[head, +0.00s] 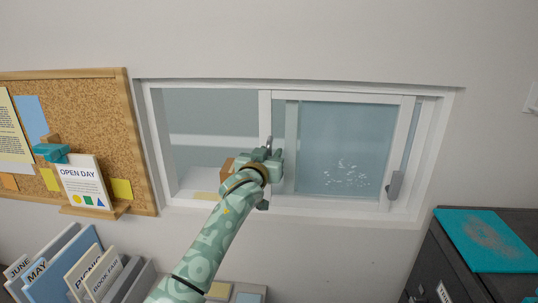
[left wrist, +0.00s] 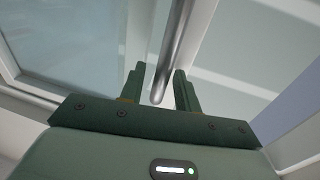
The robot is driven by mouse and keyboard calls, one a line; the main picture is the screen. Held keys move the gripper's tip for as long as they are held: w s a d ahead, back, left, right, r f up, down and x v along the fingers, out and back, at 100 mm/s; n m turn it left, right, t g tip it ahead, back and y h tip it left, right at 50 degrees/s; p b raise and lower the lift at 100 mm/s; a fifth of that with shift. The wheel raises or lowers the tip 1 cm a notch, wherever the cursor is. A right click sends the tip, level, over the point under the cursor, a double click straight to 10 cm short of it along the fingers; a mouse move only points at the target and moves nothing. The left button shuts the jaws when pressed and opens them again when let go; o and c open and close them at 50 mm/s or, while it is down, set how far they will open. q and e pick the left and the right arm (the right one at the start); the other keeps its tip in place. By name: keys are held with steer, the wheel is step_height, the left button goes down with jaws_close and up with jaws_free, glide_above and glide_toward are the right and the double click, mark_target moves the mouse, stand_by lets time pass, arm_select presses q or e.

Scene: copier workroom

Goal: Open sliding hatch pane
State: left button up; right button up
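The hatch is a white-framed window (head: 300,83) in the wall, with a glazed pane (head: 345,140) on its right, marked with pale specks. A metal bar handle (head: 268,143) stands at the middle upright, partly hidden by my gripper. My left gripper (head: 266,152) is at this handle. In the left wrist view my left gripper (left wrist: 160,85) is open, and the metal bar (left wrist: 172,45) runs between its two fingers, with a gap visible on each side. A grey grip (head: 394,185) sits on the pane's right upright. My right gripper is not in view.
A cork board (head: 95,110) with papers and an "OPEN DAY" card (head: 82,183) hangs left of the hatch. Upright files (head: 80,270) stand below it. A dark cabinet (head: 450,262) with a teal folder (head: 487,240) stands at lower right. The wall above is clear.

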arm_select(q)
steer(key=shift+s, duration=0.15)
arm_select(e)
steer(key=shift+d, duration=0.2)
arm_select(q)
steer(key=b+v, duration=0.1)
steer(key=v, duration=1.5)
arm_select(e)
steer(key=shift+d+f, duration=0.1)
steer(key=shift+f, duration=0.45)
